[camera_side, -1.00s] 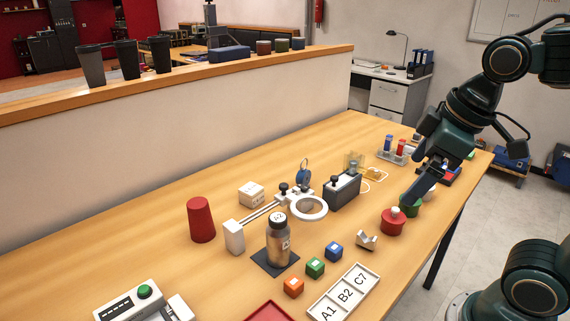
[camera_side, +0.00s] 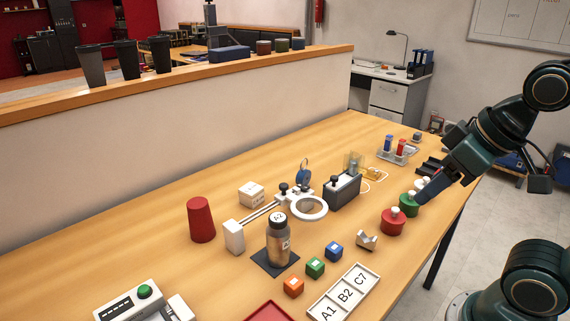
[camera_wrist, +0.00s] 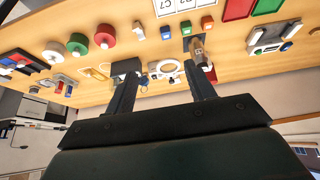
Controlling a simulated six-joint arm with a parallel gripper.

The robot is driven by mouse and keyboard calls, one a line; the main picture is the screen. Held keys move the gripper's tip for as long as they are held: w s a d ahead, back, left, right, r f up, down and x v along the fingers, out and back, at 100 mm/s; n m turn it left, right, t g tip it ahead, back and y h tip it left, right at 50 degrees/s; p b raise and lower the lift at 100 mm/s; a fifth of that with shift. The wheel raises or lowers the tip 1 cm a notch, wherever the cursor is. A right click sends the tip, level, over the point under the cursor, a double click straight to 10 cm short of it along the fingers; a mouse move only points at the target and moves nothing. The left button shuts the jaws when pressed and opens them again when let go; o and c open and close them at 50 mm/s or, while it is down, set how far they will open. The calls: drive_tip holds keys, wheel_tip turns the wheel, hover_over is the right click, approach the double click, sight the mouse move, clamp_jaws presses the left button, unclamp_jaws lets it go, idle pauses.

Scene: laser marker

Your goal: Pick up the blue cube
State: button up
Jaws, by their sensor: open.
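The blue cube (camera_side: 333,251) sits on the wooden table, with a light label on its top. It is beside the green cube (camera_side: 315,267) and the orange cube (camera_side: 293,286), in a slanting row. In the wrist view the blue cube (camera_wrist: 167,32) shows near the top, well beyond the fingers. My gripper (camera_wrist: 163,92) is open and empty. In the side view it (camera_side: 422,192) is at the right edge of the table, by the green round piece (camera_side: 409,204), away from the blue cube. The gap between its fingers is hard to see there.
A labelled white tray (camera_side: 345,291) lies in front of the cubes. A brown bottle (camera_side: 278,240) stands left of them on a dark mat. A metal V-shaped holder (camera_side: 367,240) and a red round piece (camera_side: 392,222) stand between my gripper and the blue cube.

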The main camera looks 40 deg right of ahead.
drive_tip(key=shift+w, duration=0.1)
drive_tip(key=m+g, duration=0.6)
drive_tip(key=m, duration=1.2)
hover_over(335, 247)
wheel_tip(335, 247, down, 10)
drive_tip(key=shift+f, duration=0.15)
drive_tip(key=shift+f, duration=4.25)
drive_tip(key=shift+f, duration=0.15)
drive_tip(key=shift+f, duration=2.45)
